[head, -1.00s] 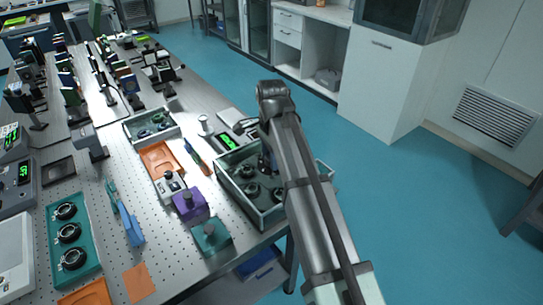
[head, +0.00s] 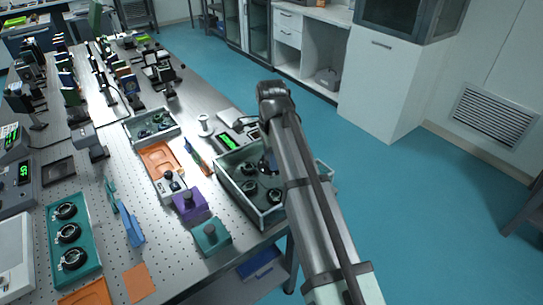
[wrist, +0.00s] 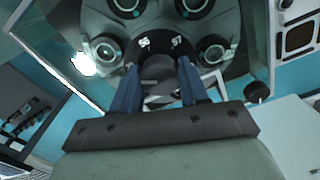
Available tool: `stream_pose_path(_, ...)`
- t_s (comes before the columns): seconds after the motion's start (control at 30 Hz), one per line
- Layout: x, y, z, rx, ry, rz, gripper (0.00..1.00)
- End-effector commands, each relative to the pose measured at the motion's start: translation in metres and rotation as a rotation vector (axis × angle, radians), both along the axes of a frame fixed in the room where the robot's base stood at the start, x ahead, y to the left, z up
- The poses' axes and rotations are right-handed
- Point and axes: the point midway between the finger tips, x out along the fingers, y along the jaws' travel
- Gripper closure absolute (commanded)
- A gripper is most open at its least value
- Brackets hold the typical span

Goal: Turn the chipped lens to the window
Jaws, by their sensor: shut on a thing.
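A grey-green tray (head: 238,200) with clear walls stands at the table's right edge in the head view and holds several dark round lens mounts (head: 250,188). In the wrist view, lens mounts ring the top of the picture, one at the left (wrist: 103,50) and one at the right (wrist: 212,50). My gripper (wrist: 158,74) has its blue fingers shut on a dark cylindrical part, beside a black piece with white marks (wrist: 178,45). In the head view my arm hides most of the gripper. I cannot tell which lens is chipped.
A purple block (head: 190,204) and a teal block (head: 211,235) stand left of the tray. A device with a green display (head: 229,141) is behind it. A teal tray of lenses (head: 50,235) lies at the far left. Open floor is to the right.

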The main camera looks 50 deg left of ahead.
Motion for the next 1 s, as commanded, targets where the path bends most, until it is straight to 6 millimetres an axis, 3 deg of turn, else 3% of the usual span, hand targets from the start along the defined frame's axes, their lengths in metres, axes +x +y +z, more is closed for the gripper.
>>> stream_pose_path(0.07,0.0,0.0,0.0,0.001,0.0,0.0,1.0)
stream_pose_path(0.1,0.0,0.0,0.0,0.001,0.0,0.0,0.54)
stream_pose_path(0.33,0.0,0.0,0.0,0.0,0.0,0.0,0.32)
stream_pose_path(0.73,0.0,0.001,0.007,0.001,0.0,0.001,0.31)
stream_pose_path(1.0,0.001,0.002,0.05,0.003,-0.001,0.001,0.31)
